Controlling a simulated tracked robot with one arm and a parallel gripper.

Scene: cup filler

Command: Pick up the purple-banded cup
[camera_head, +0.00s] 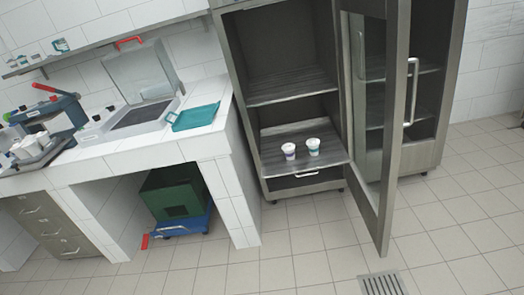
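Two small white cups stand upright side by side on the lower shelf (275,163) of the open steel cabinet. The left one is the purple-banded cup (289,151), with a pale purple tint around it. The right one is a cup with a blue-green band (313,147). There is a narrow gap between them. The cups look small and some way off. My gripper does not show in this view.
The cabinet's glass door (383,130) stands open to the right of the cups. A white tiled counter (150,157) is on the left, with a teal tray (195,117). A green crate (173,197) sits under it. The tiled floor (285,265) in front is clear, with a drain grate (383,284).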

